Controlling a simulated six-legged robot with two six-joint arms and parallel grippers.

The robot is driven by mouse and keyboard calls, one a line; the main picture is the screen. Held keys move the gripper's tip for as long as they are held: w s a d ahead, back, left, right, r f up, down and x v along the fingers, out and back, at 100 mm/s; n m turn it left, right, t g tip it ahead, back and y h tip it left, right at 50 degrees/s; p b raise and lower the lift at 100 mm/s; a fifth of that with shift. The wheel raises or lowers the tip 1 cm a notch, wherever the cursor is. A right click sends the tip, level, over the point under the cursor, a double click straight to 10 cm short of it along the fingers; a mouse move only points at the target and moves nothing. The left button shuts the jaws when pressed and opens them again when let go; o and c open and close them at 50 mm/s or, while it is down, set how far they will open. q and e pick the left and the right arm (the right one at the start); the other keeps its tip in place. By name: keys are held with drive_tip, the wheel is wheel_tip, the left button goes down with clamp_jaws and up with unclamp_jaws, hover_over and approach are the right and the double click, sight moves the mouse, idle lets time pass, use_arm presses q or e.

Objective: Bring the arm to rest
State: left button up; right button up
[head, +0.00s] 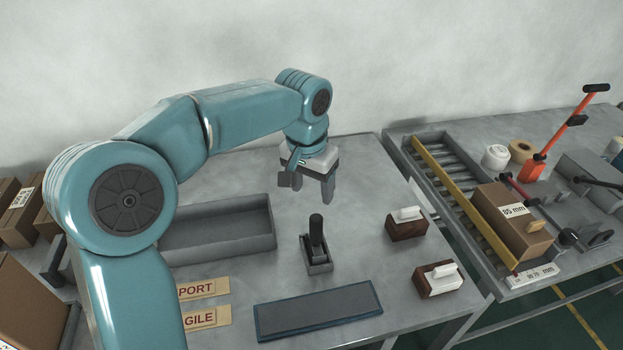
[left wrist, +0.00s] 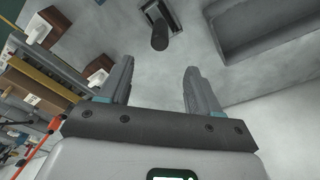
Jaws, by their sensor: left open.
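My left arm comes in from the left of the head view and bends down over the grey table (head: 370,190). My left gripper (head: 312,190) hangs above the table with its fingers pointing down. In the left wrist view the gripper (left wrist: 158,85) has its two fingers wide apart and nothing between them. The gripper is behind and above a dark-handled tool (head: 316,235) in a small grey holder (head: 318,266), apart from it. The tool also shows in the left wrist view (left wrist: 159,38). My right gripper is not in view.
A grey open tray (head: 217,246) lies left of the holder. A dark blue-edged mat (head: 318,309) and two labels (head: 205,317) lie in front. Two brown blocks with white tops (head: 406,225) stand right. A roller conveyor (head: 455,185) with a carton (head: 510,225) is farther right.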

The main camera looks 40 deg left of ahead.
use_arm(q)
drive_tip(key=shift+s+r, duration=0.1)
drive_tip(key=shift+r, duration=0.6)
drive_tip(key=shift+r, duration=0.1)
